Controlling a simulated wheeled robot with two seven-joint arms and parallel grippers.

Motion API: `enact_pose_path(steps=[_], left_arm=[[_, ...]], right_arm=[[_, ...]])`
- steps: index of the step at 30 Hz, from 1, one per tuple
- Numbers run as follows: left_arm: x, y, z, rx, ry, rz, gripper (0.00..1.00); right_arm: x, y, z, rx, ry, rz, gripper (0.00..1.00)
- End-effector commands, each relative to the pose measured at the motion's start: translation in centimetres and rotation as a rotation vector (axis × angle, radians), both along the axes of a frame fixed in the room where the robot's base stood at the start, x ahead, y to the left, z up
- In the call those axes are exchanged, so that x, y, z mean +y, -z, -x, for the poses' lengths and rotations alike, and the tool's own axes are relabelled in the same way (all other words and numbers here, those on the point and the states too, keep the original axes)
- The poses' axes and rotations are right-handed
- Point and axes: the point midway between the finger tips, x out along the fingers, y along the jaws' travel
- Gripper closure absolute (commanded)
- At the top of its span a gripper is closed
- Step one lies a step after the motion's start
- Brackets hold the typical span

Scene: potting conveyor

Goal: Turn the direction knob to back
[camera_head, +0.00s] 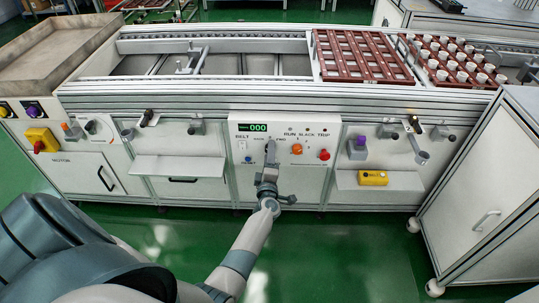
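The white control panel (304,172) stands in the middle of the conveyor's front, with a green display (258,127) reading 000. Small lettering shows below the display, around the tip of my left gripper, but is too small to read surely. My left gripper (270,148) reaches up to the panel here, seen from behind and above. It covers the spot where the direction knob seems to sit, so the knob and its pointing are hidden. I cannot tell whether the fingers touch or grip it. My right gripper is not in view.
Shelves (178,168) jut out on both sides. A yellow box (373,178) sits on the right one. Brown trays (362,57) lie on the conveyor.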

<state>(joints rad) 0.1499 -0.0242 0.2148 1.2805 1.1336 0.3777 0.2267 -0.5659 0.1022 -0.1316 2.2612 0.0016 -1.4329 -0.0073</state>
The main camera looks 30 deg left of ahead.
Motion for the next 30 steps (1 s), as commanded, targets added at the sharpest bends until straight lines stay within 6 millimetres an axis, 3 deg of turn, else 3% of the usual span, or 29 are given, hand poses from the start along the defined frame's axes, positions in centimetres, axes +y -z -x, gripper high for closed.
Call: enact_pose_path(steps=[15, 22, 30], left_arm=[[-0.5, -0.2, 0.7, 0.000, 0.000, -0.001, 0.52], [-1.8, -0.2, 2.8, 0.002, 0.001, -0.001, 0.52], [-4.3, -0.2, 6.9, 0.003, 0.002, 0.000, 0.52]], right_arm=[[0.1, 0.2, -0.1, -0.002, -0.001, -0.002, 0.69], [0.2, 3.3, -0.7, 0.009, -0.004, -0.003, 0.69], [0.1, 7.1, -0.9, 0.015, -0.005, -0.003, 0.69]])
